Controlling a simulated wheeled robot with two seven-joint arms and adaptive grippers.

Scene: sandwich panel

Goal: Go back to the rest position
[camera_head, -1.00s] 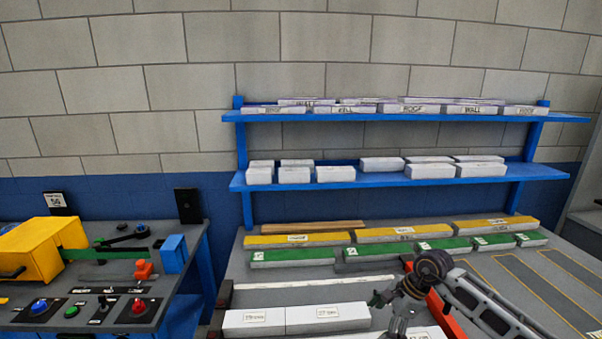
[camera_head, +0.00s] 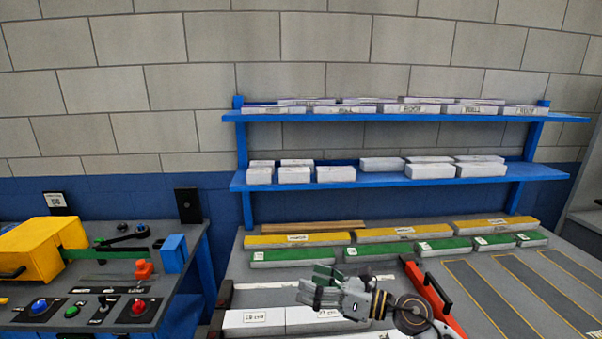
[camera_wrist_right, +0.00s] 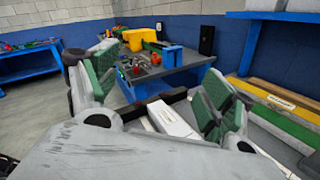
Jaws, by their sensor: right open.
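My right gripper (camera_head: 322,285) is over the workbench in the head view, its arm coming in from the lower right and its fingers pointing left. In the right wrist view its two green-padded fingers (camera_wrist_right: 152,85) are spread wide apart with nothing between them. White blocks (camera_head: 252,318) with labels lie on the bench just below and left of the gripper, partly hidden by it. One white block (camera_wrist_right: 170,119) shows beyond the fingers in the wrist view. My left gripper is in neither view.
A red-orange bar (camera_head: 436,297) lies beside my right wrist. Green-topped blocks (camera_head: 293,258) and yellow-topped blocks (camera_head: 298,240) line the back of the bench. Blue shelves (camera_head: 400,174) with white blocks stand behind. A machine table with a yellow box (camera_head: 32,250) is at left.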

